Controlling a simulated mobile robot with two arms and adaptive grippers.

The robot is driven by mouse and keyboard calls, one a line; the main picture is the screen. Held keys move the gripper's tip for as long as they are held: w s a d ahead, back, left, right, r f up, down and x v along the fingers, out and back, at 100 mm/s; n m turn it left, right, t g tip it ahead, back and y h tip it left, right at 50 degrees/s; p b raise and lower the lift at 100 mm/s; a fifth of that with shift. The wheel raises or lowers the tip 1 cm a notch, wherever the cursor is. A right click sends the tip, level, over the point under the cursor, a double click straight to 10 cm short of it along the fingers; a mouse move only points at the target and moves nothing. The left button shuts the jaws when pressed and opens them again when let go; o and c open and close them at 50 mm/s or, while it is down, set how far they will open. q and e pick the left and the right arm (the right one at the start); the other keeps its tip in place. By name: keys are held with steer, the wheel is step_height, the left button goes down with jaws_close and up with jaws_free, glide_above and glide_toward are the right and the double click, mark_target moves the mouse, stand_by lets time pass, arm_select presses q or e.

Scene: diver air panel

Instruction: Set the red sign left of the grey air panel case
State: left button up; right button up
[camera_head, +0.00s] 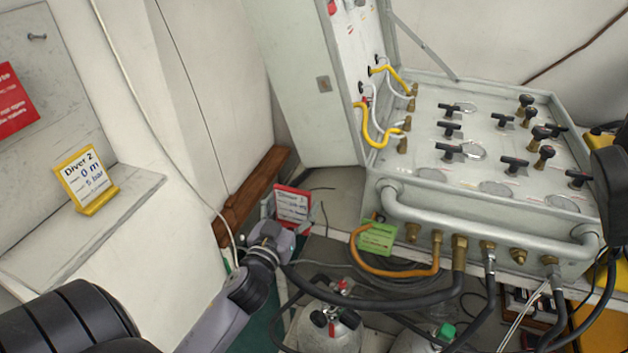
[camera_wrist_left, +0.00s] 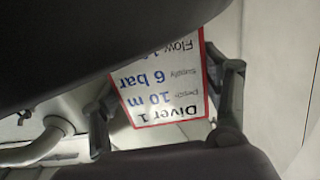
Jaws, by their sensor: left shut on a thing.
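The red sign (camera_head: 292,203) is a small red-framed card, and its white face with "Diver 1" shows upside down in the left wrist view (camera_wrist_left: 165,90). My left gripper (camera_head: 290,222) is shut on the red sign, with a finger on each side of it. The sign is over the grey ledge, left of the grey air panel case (camera_head: 500,200); I cannot tell whether its foot touches the surface. The case is open, with its lid (camera_head: 300,70) raised and black valve knobs on top.
A yellow "Diver 2" sign (camera_head: 86,182) stands on the white ledge at left. A green tag (camera_head: 377,239) is at the case's front, near hoses and gas cylinders (camera_head: 328,330). A wooden strip (camera_head: 255,195) runs along the wall behind my gripper.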

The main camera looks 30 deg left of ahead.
arm_select(q)
steer(key=p+x, duration=0.1)
steer(key=x, duration=0.9)
steer(key=shift+d, duration=0.1)
steer(key=x, duration=0.3)
steer(key=shift+w, duration=0.2)
steer(key=shift+s+f, duration=0.2)
steer(key=shift+f, duration=0.5)
steer(key=shift+w, duration=0.1)
arm_select(e)
steer(key=shift+s+d+r, duration=0.2)
steer(key=shift+r, duration=0.2)
steer(key=shift+s+d+r, duration=0.15)
steer(key=shift+d+r, duration=0.05)
steer(key=shift+r, duration=0.2)
arm_select(q)
steer(key=shift+f, duration=0.1)
steer(key=o, duration=1.2)
arm_select(e)
steer(key=shift+a, duration=0.2)
